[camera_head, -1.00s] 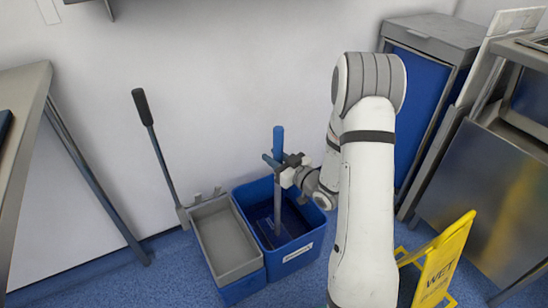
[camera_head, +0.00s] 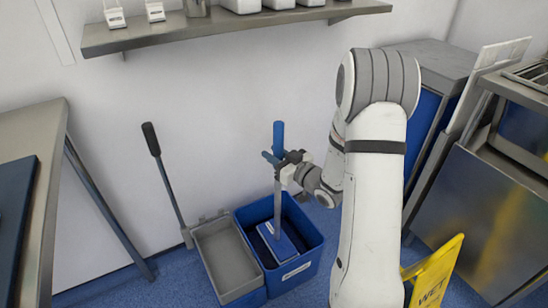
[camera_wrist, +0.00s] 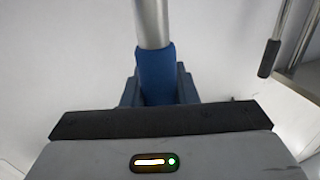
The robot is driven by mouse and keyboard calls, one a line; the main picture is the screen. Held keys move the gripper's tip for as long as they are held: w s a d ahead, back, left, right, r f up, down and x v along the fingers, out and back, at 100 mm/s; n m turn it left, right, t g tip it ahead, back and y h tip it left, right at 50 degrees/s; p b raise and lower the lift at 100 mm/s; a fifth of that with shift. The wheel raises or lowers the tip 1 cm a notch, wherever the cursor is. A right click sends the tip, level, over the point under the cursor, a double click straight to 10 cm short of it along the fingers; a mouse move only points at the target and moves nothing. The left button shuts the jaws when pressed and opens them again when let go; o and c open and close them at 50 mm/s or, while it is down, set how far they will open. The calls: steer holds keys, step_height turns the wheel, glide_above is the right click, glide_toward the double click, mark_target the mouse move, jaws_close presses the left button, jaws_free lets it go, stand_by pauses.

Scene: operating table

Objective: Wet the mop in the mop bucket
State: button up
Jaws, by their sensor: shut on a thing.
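The mop stands nearly upright, with a blue upper grip (camera_head: 278,136), a grey pole (camera_head: 277,205) and a flat blue head (camera_head: 280,244). The head is within the opening of the blue compartment of the mop bucket (camera_head: 298,272), near rim height; I cannot tell whether it touches the bottom or any water. My gripper (camera_head: 284,166) is shut on the mop near its blue upper part.
The bucket's grey wringer compartment (camera_head: 226,258), with a black-handled lever (camera_head: 165,180), is on the left. A yellow wet-floor sign (camera_head: 433,277) stands at right, near metal cabinets (camera_head: 490,225). A metal table (camera_head: 55,150) is at left; a shelf (camera_head: 235,27) hangs above.

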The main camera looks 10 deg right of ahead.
step_height(320, 180, up, 15)
steer(key=p, duration=0.9)
steer(key=shift+f, duration=0.1)
